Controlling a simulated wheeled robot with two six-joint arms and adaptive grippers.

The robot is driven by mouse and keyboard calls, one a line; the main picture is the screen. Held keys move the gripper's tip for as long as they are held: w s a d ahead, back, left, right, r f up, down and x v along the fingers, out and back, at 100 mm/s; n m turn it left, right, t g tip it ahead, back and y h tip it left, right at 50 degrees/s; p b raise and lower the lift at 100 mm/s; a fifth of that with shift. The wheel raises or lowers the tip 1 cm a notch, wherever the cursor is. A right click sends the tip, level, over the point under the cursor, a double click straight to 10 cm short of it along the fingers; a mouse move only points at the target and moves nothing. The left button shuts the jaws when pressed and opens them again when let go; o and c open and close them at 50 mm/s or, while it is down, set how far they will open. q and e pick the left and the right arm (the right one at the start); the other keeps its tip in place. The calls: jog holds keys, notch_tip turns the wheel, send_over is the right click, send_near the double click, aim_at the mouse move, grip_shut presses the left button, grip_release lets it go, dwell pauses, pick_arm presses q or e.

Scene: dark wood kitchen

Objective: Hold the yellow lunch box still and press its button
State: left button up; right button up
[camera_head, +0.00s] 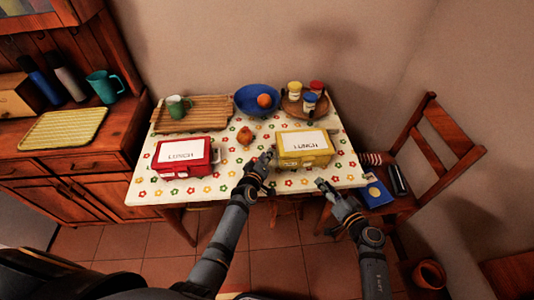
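The yellow lunch box (304,144) sits closed on the table's front right part, with a white "LUNCH" label on its lid. Its front side faces me; the button is too small to make out. My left gripper (264,158) is at the box's left side, very close to it; I cannot tell whether it touches. My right gripper (325,185) is in front of the box's right part, near the table's front edge, apart from the box. The fingers of both are too small and dark to tell open from shut.
A red lunch box (184,157) stands left on the flowered table (226,185). Behind are a wooden tray (207,112) with a green mug, a blue bowl (257,100) with an orange fruit, and several jars on a round tray. A chair (425,150) stands right, with items on its seat.

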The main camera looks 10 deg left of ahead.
pick_arm(q)
jog(key=shift+x, duration=1.5)
jog(key=shift+c, duration=0.3)
grip_shut()
